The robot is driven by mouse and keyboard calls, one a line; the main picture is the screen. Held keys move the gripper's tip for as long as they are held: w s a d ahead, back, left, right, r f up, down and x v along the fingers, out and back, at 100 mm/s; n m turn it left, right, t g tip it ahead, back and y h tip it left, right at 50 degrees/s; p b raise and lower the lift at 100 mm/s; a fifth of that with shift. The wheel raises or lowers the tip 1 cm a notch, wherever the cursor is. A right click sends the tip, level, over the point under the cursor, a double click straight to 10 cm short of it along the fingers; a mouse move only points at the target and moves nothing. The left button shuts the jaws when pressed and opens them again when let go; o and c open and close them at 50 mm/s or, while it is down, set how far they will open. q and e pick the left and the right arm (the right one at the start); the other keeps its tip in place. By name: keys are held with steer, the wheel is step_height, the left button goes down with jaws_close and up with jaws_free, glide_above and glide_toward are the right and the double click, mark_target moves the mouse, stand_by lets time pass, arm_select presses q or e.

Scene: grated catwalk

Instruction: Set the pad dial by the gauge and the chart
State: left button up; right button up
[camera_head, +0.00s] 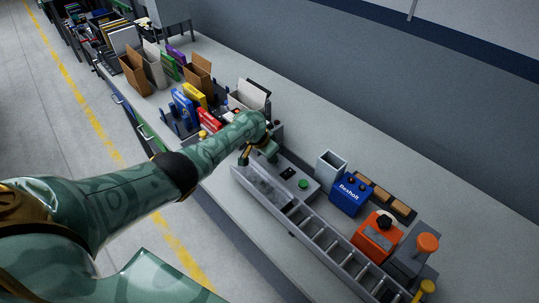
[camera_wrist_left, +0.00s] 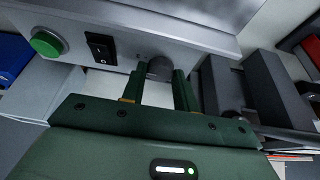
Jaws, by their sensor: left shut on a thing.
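A grey control box (camera_head: 272,189) stands on the bench with a green button (camera_head: 303,184) and a black rocker switch (camera_head: 287,173). In the left wrist view the green button (camera_wrist_left: 47,43) and black switch (camera_wrist_left: 101,48) show on the box's pale face. A dark grey round knob (camera_wrist_left: 160,68) on that face sits between the fingers of my left gripper (camera_wrist_left: 159,85), which is shut on it. In the head view my left gripper (camera_head: 258,157) is at the far end of the box and hides the knob. I cannot make out a gauge or chart reading. My right gripper is not in view.
A blue box (camera_head: 348,194), an open grey bin (camera_head: 330,165) and an orange device (camera_head: 377,238) with a black knob stand to the right. A slotted rack (camera_head: 331,249) runs along the bench front. Boxes and books crowd the bench beyond my arm.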

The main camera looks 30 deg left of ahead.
arm_select(q)
steer(key=shift+f, duration=0.1)
steer(key=o, duration=1)
steer(key=shift+s+r+p, duration=0.1)
steer(key=shift+r+p, duration=0.25)
steer(key=shift+r, duration=0.05)
steer(key=p+v, duration=0.8)
steer(key=v, duration=0.7)
steer(key=shift+a+r, duration=0.1)
steer(key=shift+r, duration=0.2)
